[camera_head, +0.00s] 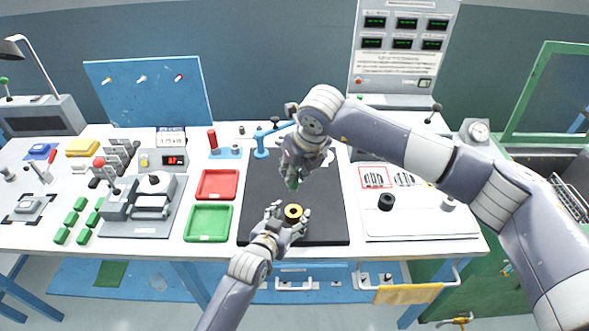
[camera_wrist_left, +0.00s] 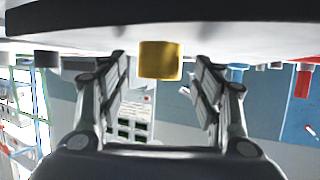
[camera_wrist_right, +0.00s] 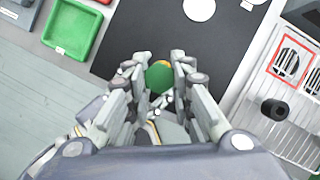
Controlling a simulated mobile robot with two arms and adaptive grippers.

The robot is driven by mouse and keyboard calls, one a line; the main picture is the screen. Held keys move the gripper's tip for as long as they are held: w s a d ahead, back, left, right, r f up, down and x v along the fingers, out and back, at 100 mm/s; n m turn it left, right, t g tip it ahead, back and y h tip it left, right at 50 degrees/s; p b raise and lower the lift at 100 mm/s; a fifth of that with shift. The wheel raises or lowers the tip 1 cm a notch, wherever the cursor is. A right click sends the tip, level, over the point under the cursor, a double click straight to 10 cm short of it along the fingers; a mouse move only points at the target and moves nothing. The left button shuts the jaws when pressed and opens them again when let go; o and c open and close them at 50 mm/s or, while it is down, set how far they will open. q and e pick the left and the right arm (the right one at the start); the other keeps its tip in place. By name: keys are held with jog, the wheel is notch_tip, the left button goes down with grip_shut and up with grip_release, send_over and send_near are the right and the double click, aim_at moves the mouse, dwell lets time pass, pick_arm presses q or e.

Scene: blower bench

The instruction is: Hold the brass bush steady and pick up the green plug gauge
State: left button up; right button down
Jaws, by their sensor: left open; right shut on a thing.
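The brass bush (camera_head: 293,211) stands on the black mat (camera_head: 262,200) near its front edge. My left gripper (camera_head: 288,217) is open, its fingers on either side of the bush. In the left wrist view the bush (camera_wrist_left: 160,60) shows between the spread fingers, apart from both. My right gripper (camera_head: 296,172) is shut on the green plug gauge (camera_head: 293,182) and holds it above the bush. In the right wrist view the gauge (camera_wrist_right: 159,77) sits between the fingertips and hides most of the bush behind it.
A red tray (camera_head: 218,184) and a green tray (camera_head: 208,223) stand left of the mat. A blue lever stand (camera_head: 261,146) is at the mat's back. A white panel (camera_head: 415,222) with a black knob (camera_head: 386,202) lies to the right.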

pick_arm(q)
jog(key=v, duration=1)
jog(key=s+a+f+n+g+y, duration=0.1)
jog(key=s+a+f+g+y, duration=0.3)
jog(key=s+a, duration=0.6)
jog(key=s+a+n+g+y, duration=0.15)
jog(key=s+a+g, duration=0.4)
jog(key=s, duration=0.85)
notch_tip(320, 180, down, 26)
jog(key=s, duration=0.1)
jog(key=s+a+f+g, duration=0.2)
jog(key=s+a+f, duration=0.1)
jog(key=s+f, duration=1.3)
jog(key=shift+s+a+f, duration=0.2)
jog(key=shift+s+f, duration=0.1)
jog(key=shift+s, duration=0.45)
pick_arm(e)
jog(key=s+d+r+n+g+h, duration=0.1)
jog(key=s+d+n+g, duration=0.3)
jog(key=s+d+n, duration=0.5)
jog(key=s+d+n+g+h, duration=0.1)
jog(key=s+d+n+g, duration=0.3)
jog(key=s+d+n, duration=0.5)
jog(key=s+n, duration=0.5)
jog(key=n, duration=0.7)
jog(key=shift+s+d+r, duration=0.3)
jog(key=shift+d+r, duration=0.05)
jog(key=shift+r, duration=0.05)
